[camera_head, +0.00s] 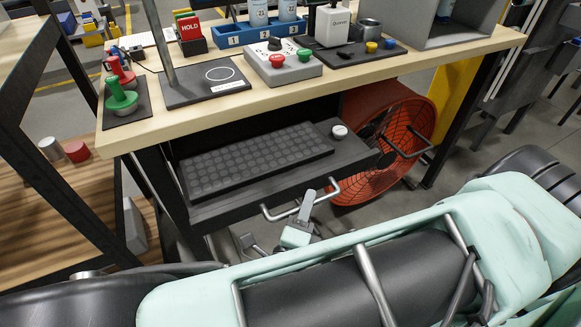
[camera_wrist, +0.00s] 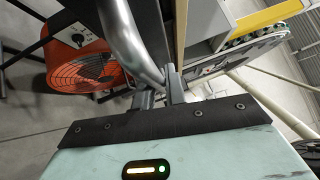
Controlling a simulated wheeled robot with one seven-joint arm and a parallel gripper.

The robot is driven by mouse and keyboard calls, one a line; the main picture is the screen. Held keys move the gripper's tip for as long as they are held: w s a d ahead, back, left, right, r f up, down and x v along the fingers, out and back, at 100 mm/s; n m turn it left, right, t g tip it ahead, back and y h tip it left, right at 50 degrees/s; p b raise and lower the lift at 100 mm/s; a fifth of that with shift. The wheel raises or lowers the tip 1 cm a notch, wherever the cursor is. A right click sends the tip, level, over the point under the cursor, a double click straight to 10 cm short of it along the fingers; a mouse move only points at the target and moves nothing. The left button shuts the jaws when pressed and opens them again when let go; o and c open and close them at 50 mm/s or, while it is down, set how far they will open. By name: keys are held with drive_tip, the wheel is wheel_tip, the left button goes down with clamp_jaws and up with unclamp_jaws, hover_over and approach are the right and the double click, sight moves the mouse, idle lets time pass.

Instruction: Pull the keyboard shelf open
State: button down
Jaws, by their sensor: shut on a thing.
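The black keyboard shelf (camera_head: 235,206) sits under the wooden workbench and stands out past its front edge. A dark keyboard (camera_head: 255,160) lies on it, and a round silver-topped knob (camera_head: 339,131) is at its right. A metal bar handle (camera_head: 329,193) is on the shelf's front. My gripper (camera_head: 304,208) is at the handle, shut on it. In the wrist view the handle (camera_wrist: 128,38) is a thick grey tube, running down to the fingers of my gripper (camera_wrist: 160,92). My gripper hides part of the handle in the head view.
A red fan (camera_head: 405,125) stands on the floor under the bench, right of the shelf. The wooden bench top (camera_head: 350,75) above carries a control box (camera_head: 285,75) and other items. A dark-framed wooden rack (camera_head: 35,205) stands at the left.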

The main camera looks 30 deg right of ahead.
drive_tip(key=shift+s+p, duration=0.5)
drive_tip(key=shift+s, duration=2)
drive_tip(key=shift+a, duration=0.1)
drive_tip(key=c, duration=1.5)
unclamp_jaws()
drive_tip(key=shift+o, duration=0.2)
drive_tip(key=b+v, duration=0.2)
drive_tip(key=v, duration=1.5)
drive_tip(key=shift+s, duration=0.2)
drive_tip(key=shift+f, duration=0.15)
